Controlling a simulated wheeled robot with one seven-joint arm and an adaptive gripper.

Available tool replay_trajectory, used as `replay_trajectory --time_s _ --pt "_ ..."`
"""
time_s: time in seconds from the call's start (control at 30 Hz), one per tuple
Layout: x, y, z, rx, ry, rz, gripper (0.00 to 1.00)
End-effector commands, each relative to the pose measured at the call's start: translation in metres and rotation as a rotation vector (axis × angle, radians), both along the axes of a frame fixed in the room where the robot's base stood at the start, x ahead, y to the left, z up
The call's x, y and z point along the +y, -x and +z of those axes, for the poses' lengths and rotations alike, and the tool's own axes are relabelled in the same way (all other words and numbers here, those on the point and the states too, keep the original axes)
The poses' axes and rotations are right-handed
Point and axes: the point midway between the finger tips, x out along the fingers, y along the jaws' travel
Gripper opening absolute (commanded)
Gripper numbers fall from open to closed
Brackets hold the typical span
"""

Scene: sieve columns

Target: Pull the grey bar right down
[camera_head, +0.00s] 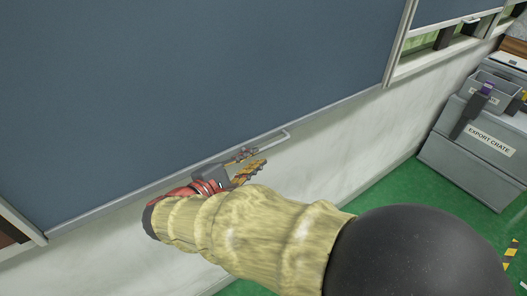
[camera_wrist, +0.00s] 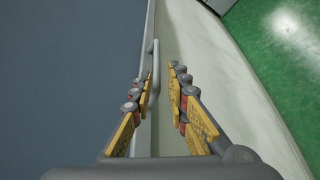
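The grey bar (camera_head: 272,140) is a thin handle on the lower edge of a large dark blue shutter panel (camera_head: 200,80). In the wrist view, the bar (camera_wrist: 156,62) runs lengthwise between the fingers, closer to the left finger. My gripper (camera_head: 256,160) is at the bar, near the panel's lower edge. In the wrist view its two yellow-padded fingers (camera_wrist: 163,72) stand apart, with a gap on the right side of the bar. Whether the left finger touches the bar, I cannot tell. The gripper partly hides the bar's near end in the head view.
A pale wall (camera_head: 345,150) lies below the panel. A second blue panel (camera_head: 445,10) with a small handle hangs at upper right above a window opening. A grey export crate (camera_head: 478,150) stands at right. Green floor (camera_head: 385,190) is clear between wall and crate.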

Motion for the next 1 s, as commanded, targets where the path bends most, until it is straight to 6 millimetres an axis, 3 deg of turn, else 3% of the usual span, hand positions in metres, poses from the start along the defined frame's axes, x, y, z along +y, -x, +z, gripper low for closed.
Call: replay_trajectory --time_s 0.3,0.83,0.93,1.0 --pt "0.020 0.026 0.006 0.001 0.002 0.002 0.17" --pt "0.020 0.027 0.006 0.005 0.003 0.002 0.17" --pt "0.024 0.028 -0.007 0.050 -0.018 0.014 0.17" --pt "0.021 0.037 -0.028 0.113 -0.040 0.005 0.17"
